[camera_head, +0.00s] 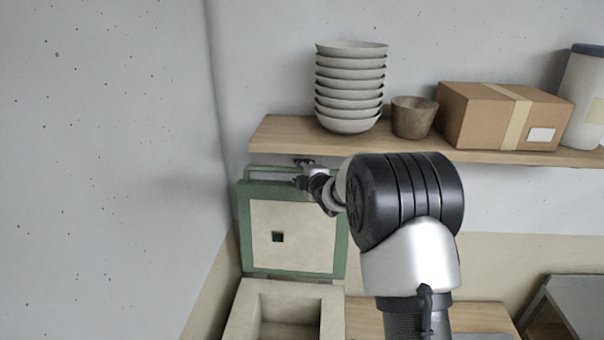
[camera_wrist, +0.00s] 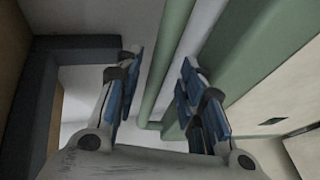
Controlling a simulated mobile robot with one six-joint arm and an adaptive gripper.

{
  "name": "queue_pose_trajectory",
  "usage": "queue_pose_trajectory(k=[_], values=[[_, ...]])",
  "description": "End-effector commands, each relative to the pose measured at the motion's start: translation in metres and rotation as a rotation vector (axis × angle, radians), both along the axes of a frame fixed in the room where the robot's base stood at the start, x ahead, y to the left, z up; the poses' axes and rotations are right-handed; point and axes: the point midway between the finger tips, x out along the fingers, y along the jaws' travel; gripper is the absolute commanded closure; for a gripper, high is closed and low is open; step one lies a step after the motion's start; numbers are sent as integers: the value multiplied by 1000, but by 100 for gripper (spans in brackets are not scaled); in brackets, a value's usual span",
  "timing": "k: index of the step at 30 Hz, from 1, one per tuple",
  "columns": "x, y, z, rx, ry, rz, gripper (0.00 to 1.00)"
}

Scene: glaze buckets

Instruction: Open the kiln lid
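The kiln lid (camera_head: 308,232) stands raised, near upright, behind the kiln body (camera_head: 333,315). It has a green frame and a pale inner face with a small dark square hole. Its green handle bar (camera_head: 268,169) runs along the top edge. My gripper (camera_head: 299,182) is at the upper right part of the lid, by the handle. In the wrist view my gripper (camera_wrist: 160,95) is open, with blue-padded fingers on either side of the green handle bar (camera_wrist: 171,60). The bar lies between them with gaps showing. The open kiln chamber shows below the lid.
A wooden shelf (camera_head: 285,134) hangs just above the lid. It bears stacked bowls (camera_head: 349,88), a brown cup (camera_head: 413,118), a cardboard box (camera_head: 503,114) and a white container (camera_head: 583,98). A wall (camera_head: 105,170) stands close to the left.

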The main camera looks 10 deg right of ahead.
Motion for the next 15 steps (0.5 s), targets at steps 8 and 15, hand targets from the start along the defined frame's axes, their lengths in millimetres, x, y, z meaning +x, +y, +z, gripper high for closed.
queue_pose_trajectory(k=[8,15], values=[[-9,-1,4,0,-1,-1,64],[-55,-4,18,0,-1,-1,64]])
